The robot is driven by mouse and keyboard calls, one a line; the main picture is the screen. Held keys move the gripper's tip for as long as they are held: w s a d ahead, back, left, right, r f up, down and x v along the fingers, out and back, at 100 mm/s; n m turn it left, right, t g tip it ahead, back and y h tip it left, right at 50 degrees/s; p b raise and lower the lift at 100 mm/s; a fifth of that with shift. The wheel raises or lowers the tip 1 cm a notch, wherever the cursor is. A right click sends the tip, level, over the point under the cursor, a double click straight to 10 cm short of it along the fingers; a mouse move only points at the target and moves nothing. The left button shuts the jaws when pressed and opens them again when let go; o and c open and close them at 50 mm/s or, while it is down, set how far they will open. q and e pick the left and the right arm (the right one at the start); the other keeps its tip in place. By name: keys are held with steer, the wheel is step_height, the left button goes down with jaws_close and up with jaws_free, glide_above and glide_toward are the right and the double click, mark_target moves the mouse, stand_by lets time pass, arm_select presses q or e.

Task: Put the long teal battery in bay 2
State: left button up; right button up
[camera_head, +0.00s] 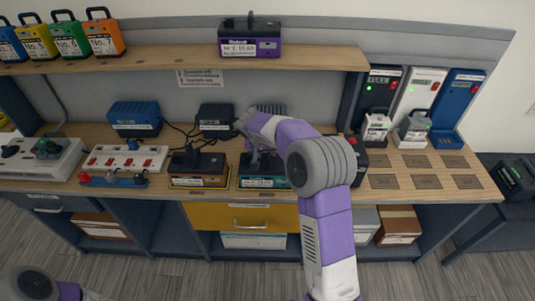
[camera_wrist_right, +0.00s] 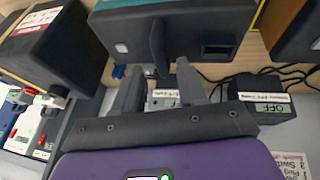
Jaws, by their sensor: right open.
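The long teal battery (camera_head: 262,183) stands on the front of the bench, black-topped with a teal lower band and a label. My right gripper (camera_head: 262,158) is over it, reaching down at its handle. In the right wrist view the battery (camera_wrist_right: 205,22) fills the top, and its black handle (camera_wrist_right: 158,45) lies between the open fingers (camera_wrist_right: 158,72). I cannot tell whether they touch it. At the right stand a dark charging bay (camera_head: 378,92), a white one (camera_head: 420,92) and a blue one (camera_head: 460,98). Their numbers are unreadable. The left gripper is out of view.
An orange-banded battery (camera_head: 198,170) stands left of the teal one; a black battery with red (camera_head: 358,152) stands right. A purple battery (camera_head: 250,40) is on the shelf (camera_head: 170,62). Chargers with cables lie behind. Flat marked pads (camera_head: 425,181) at the right are empty.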

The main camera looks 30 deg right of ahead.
step_height(320, 180, up, 8)
steer(key=p, duration=0.1)
glide_above(251, 173)
steer(key=s+d, duration=0.3)
steer(key=s+a+f+n+g+y, duration=0.1)
steer(key=s+a+f+y, duration=0.2)
steer(key=f, duration=0.5)
steer(key=s+a+f+n+y, duration=0.1)
steer(key=s+a+f, duration=0.2)
steer(key=a+f, duration=0.35)
steer(key=s+a+f+n+g+y, duration=0.1)
steer(key=s+a+f+n, duration=0.15)
steer(key=f, duration=0.65)
steer(key=s+a+f+y, duration=0.1)
steer(key=s+a+f, duration=0.2)
steer(key=s, duration=0.3)
steer(key=s+a+f+m+y, duration=0.1)
steer(key=s+a+f, duration=0.2)
steer(key=s, duration=0.3)
steer(key=s+a+f+y, duration=0.1)
steer(key=s+a+f, duration=0.2)
steer(key=s, duration=0.4)
steer(key=shift+f, duration=0.8)
